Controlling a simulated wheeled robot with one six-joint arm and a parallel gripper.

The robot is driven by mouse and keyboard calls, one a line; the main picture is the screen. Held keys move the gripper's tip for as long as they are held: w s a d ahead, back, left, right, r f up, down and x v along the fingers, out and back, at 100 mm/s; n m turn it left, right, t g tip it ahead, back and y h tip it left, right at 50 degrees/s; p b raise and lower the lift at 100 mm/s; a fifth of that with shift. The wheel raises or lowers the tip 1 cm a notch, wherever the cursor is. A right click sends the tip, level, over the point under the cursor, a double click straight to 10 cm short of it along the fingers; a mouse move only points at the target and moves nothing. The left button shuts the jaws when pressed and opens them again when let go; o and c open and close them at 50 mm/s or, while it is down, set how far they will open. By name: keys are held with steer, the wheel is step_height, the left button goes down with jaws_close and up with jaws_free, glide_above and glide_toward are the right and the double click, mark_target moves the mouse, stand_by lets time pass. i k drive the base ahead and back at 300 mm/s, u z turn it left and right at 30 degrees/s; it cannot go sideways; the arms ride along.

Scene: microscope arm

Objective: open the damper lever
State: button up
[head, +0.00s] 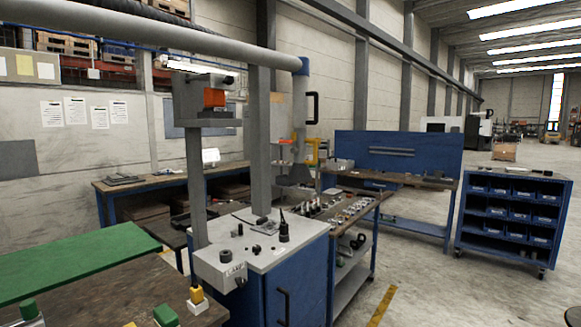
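A black bar handle (313,107) stands out from the right side of this pipe. A small orange part (285,141) shows at the left of the lower pipe. A grey flared hood (295,174) hangs below. I cannot tell for sure which of these parts is the damper lever, nor whether it is open or closed. My gripper is not in view.
A blue cabinet with a light top (262,232) stands in front, bearing a grey post (196,175) with an orange-fronted box (213,97). A bench with a green mat (75,262) is at left. A blue bin rack (513,216) stands right. Floor (430,285) at front right is clear.

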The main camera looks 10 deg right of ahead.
mark_target(294, 141)
steer(key=z, duration=0.2)
steer(key=i, duration=1.6)
steer(key=u, duration=0.25)
